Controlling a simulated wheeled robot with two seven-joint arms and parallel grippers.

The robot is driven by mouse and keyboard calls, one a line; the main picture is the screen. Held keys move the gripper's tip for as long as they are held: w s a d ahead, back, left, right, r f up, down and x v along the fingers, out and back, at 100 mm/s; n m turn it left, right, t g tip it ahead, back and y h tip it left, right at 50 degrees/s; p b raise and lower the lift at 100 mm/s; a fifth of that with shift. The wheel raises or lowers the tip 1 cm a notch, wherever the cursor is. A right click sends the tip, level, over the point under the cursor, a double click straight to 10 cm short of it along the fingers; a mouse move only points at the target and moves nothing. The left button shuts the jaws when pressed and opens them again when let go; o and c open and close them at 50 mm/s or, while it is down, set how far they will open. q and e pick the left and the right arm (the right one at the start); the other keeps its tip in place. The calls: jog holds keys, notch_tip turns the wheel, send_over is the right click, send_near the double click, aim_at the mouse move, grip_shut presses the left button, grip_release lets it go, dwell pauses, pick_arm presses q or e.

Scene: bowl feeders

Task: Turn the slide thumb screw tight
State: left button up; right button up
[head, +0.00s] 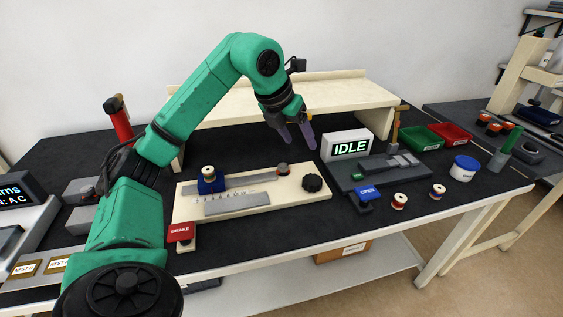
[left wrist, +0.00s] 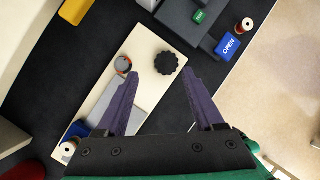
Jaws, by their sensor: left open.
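A black knurled knob (head: 312,182), which looks like the thumb screw, stands at the right end of the cream slide board (head: 240,212). It also shows in the left wrist view (left wrist: 166,63), just beyond the gap between my fingertips. A blue slide block (head: 210,183) with a small spool on top sits at the left part of the board's grey rail. A grey round part with an orange edge (head: 283,169) is at the rail's right end. My left gripper (head: 298,146) is open and empty, above and apart from the board. My right gripper is not in view.
A red BRAKE pad (head: 180,232) lies at the board's front left. To the right are an IDLE display (head: 348,146), a blue OPEN button (head: 367,192), spools and green and red bins. A cream raised shelf (head: 340,100) stands behind.

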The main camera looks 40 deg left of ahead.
pick_arm(q)
jog(key=s+a+n+g+y, duration=0.1)
jog(key=s+a+n+y, duration=0.15)
jog(key=a, duration=0.35)
jog(key=b, duration=0.1)
send_near(282, 166)
jog(key=shift+m+h, duration=0.25)
jog(key=shift+m, duration=0.2)
jog(key=b+x, duration=0.1)
jog(key=x, duration=0.5)
jog(key=shift+w+a+f, duration=0.2)
jog(key=shift+f, duration=0.15)
jog(key=shift+w+f, duration=0.25)
jog(key=shift+f, duration=0.2)
grip_shut()
